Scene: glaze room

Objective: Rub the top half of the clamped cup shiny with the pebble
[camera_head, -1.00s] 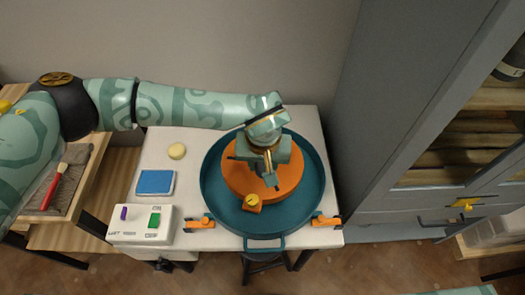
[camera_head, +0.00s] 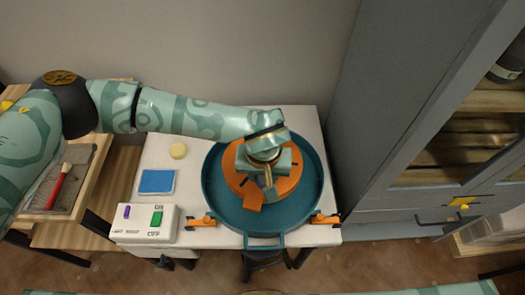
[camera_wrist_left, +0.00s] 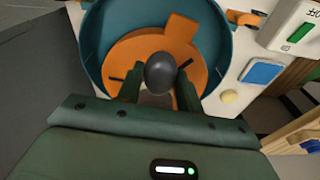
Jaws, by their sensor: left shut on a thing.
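My left gripper (camera_head: 267,172) is above the orange wheel head (camera_head: 288,187), pointing down. In the left wrist view a smooth dark grey pebble (camera_wrist_left: 160,72) is between the fingers of the left gripper (camera_wrist_left: 160,88), which is shut on it. The wheel head also shows in that view (camera_wrist_left: 128,49), with an orange block (camera_wrist_left: 182,30) at its edge. I cannot clearly make out the clamped cup; my gripper and the pebble cover the middle of the wheel head. Whether the pebble touches the cup cannot be told. My right gripper is not in view.
A teal splash pan (camera_head: 213,187) surrounds the wheel head on a white table. Orange clips (camera_head: 202,222) sit at its front. A switch box (camera_head: 144,223), a blue pad (camera_head: 157,181) and a yellow sponge (camera_head: 178,150) lie left. A grey cabinet (camera_head: 390,110) stands close right.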

